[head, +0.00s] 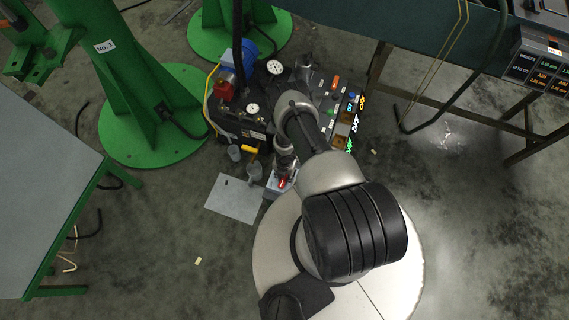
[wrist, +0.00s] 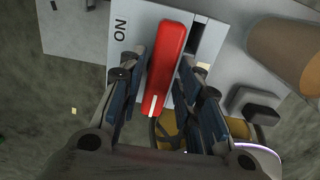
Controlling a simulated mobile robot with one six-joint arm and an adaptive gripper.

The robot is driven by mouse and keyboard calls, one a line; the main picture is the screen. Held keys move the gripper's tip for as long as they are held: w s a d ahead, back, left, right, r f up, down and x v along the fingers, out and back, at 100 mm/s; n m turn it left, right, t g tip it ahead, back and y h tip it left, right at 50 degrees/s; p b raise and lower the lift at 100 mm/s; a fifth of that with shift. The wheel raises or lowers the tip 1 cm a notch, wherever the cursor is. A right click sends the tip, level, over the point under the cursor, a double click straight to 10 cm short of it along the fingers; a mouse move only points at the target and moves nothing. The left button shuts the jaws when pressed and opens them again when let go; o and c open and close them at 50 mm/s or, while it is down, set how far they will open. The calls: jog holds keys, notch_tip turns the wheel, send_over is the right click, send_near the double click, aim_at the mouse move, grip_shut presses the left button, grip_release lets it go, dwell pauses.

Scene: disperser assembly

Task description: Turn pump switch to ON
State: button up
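The pump switch has a long red handle (wrist: 168,58) with a white stripe near its lower end, mounted on a light grey plate (wrist: 148,18). In the wrist view the handle runs nearly upright, leaning a little right at its top. An ON label (wrist: 121,32), upside down, is left of the handle. My gripper (wrist: 162,75) is open, with one finger on each side of the handle. A narrow gap shows on the left; contact on the right is unclear. In the head view the red switch (head: 282,183) shows small below my gripper (head: 286,165).
A black pump unit with gauges (head: 252,107) and a blue motor (head: 238,53) stands beside my arm. A panel of coloured buttons (head: 335,105) is to its right. A grey sheet (head: 233,199) lies left of the switch.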

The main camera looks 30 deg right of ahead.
grip_shut()
jog(key=shift+m, duration=0.4)
jog(key=m, duration=0.6)
jog(key=shift+m, duration=0.3)
jog(key=m, duration=0.5)
jog(key=shift+m, duration=0.3)
jog(key=m, duration=0.4)
jog(key=shift+m, duration=0.4)
